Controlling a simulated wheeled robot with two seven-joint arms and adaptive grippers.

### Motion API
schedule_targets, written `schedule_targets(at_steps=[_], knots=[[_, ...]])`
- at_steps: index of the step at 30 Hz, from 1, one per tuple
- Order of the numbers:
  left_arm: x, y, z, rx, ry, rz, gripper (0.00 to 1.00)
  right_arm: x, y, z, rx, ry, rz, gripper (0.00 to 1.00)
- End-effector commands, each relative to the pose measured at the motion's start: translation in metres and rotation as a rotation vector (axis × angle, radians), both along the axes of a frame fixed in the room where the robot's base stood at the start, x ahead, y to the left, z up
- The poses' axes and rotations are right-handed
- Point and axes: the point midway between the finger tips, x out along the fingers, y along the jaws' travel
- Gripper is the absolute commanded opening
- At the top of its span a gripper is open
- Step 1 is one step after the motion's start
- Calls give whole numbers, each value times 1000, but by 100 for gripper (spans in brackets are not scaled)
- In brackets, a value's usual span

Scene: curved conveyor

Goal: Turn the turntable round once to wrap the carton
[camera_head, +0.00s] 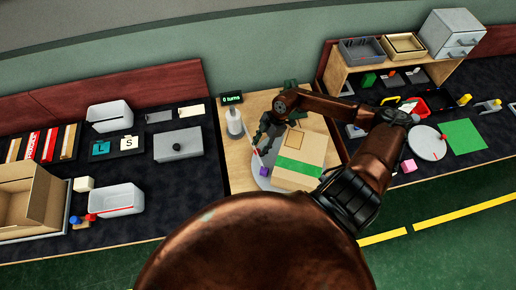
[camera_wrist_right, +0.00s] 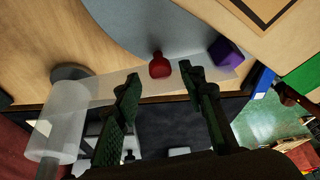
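The carton (camera_head: 313,150), brown with a green band, sits on the grey round turntable (camera_head: 258,183). The turntable also shows in the wrist view (camera_wrist_right: 135,22), bearing a red knob (camera_wrist_right: 160,66) and a purple block (camera_wrist_right: 225,52) near its rim. A pale film roll (camera_head: 235,123) stands left of the carton; in the wrist view (camera_wrist_right: 58,130) a translucent strip runs from it towards the turntable. My right gripper (camera_head: 258,146) is left of the carton. In the wrist view its fingers (camera_wrist_right: 160,76) are apart, with the red knob just beyond the gap between the tips.
A small display (camera_head: 231,98) behind the roll reads "0 turns". A grey box (camera_head: 178,144) and white bins stand on the left bench. The right bench holds a white disc (camera_head: 429,143), a green mat (camera_head: 462,136) and several small items. My right arm crosses over the carton's right side.

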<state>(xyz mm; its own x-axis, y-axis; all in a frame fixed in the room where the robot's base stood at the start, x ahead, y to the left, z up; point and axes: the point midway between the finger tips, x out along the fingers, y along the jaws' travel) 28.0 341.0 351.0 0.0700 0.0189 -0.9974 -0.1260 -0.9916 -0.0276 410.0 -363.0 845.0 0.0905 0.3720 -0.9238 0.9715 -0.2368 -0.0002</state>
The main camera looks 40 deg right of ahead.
Motion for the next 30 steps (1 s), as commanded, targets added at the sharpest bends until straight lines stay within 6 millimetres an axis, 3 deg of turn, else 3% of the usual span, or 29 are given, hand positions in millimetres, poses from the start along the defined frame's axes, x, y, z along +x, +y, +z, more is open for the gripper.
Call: schedule_targets(at_steps=[6, 14, 30], knots=[[3, 1, -1, 1, -3, -1, 0, 1, 6, -17, -1, 2, -1, 37], [7, 0, -1, 0, -8, -2, 0, 1, 7, -18, -1, 1, 0, 37], [9, 0, 0, 0, -10, -2, 0, 1, 7, -18, -1, 1, 0, 2]])
